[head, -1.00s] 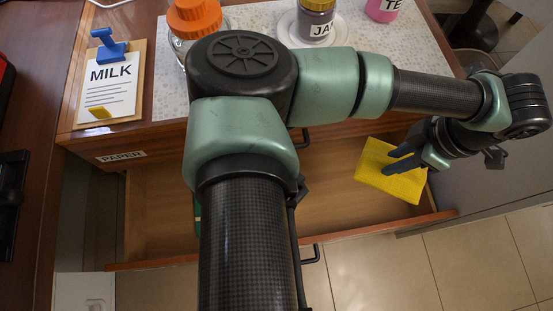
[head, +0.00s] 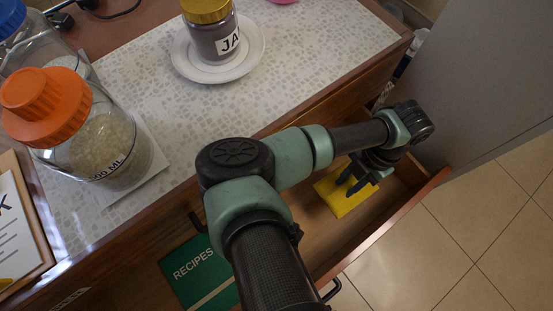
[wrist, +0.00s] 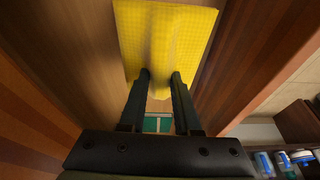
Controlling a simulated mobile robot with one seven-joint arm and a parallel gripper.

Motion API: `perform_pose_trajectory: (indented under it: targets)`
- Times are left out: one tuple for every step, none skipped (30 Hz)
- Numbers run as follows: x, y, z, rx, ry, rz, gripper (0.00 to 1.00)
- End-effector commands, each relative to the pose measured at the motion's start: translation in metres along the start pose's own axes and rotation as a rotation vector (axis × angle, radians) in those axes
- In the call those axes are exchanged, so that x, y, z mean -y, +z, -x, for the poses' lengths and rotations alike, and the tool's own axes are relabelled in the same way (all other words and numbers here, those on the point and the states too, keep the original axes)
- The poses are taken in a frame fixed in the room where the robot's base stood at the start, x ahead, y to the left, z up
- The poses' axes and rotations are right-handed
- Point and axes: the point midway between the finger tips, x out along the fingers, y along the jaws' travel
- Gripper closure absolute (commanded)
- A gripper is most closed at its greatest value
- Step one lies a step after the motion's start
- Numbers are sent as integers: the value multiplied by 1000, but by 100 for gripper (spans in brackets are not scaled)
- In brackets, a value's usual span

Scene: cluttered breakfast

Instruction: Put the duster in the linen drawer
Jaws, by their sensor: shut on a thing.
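The duster, a yellow cloth (head: 343,201), is at the right end of an open wooden drawer (head: 413,207). My gripper (head: 352,183) reaches down into that drawer and is shut on the duster. In the wrist view, the dark fingers (wrist: 160,77) pinch a raised fold of the duster (wrist: 200,40), which spreads flat on both sides. I cannot tell whether the cloth touches the drawer floor. No label shows on the open drawer's front, so its name cannot be told.
A green RECIPES book (head: 197,270) lies in the drawer's left part. On the counter stand an orange-lidded jar (head: 95,150) and a jam jar (head: 210,35) on a white plate (head: 185,68). A grey panel (head: 480,80) rises at right.

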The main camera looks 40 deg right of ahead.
Motion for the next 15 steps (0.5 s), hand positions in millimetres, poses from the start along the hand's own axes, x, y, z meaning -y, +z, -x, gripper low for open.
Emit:
perform_pose_trajectory:
  targets:
    - [0, 2, -7, -1, 0, 0, 100]
    - [0, 2, -8, -1, 0, 0, 100]
    - [0, 3, -8, -1, 0, 0, 100]
    - [0, 3, -9, -2, 0, 0, 100]
    - [0, 3, -9, -2, 0, 0, 100]
    - [0, 3, -8, -2, 0, 0, 100]
    - [0, 2, -8, -2, 0, 0, 100]
    - [0, 2, -8, -2, 0, 0, 100]
    - [0, 2, -8, -2, 0, 0, 100]
    - [0, 2, -8, -2, 0, 0, 100]
    - [0, 3, -10, -2, -1, 0, 100]
    - [0, 4, -14, -3, -2, 1, 100]
    - [0, 6, -19, -3, -3, 1, 100]
    - [0, 7, -25, -3, -3, 1, 100]
    - [0, 10, -33, -4, -3, 1, 100]
